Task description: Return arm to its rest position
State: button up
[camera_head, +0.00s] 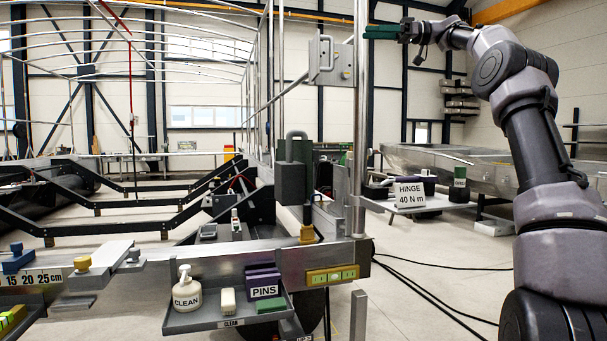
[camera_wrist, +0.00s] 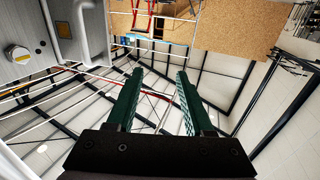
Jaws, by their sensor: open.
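My gripper (camera_head: 382,32) is raised high at the upper right in the head view, beside a vertical metal post. Its green fingers point left. In the wrist view the two green fingers (camera_wrist: 158,98) stand apart with nothing between them, so the gripper is open and empty. My grey arm rises along the right side of the head view, bent at its top. The fingertips look close to the post in the head view, but I cannot tell whether they touch it.
A metal post (camera_head: 361,120) and a latch plate (camera_head: 331,62) stand near my gripper. Cables cross the open floor at right.

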jog(key=s+a+f+m+t+h, duration=0.3)
jog(key=s+a+f+m+h, duration=0.5)
jog(key=a+f, duration=0.3)
jog(key=s+d+f+m+t+h, duration=0.1)
jog(key=s+d+f+m+h, duration=0.3)
jog(key=s+f, duration=1)
jog(key=s+d+f+m+t+h, duration=0.2)
jog(key=s+d+f+m+h, duration=0.2)
jog(key=s+d+f+m, duration=0.5)
jog(key=s+d+f, duration=0.2)
jog(key=s+f, duration=0.2)
jog(key=f, duration=0.1)
jog(key=shift+s+f+m, duration=0.3)
jog(key=shift+s+f, duration=0.05)
jog(key=shift+f, duration=0.05)
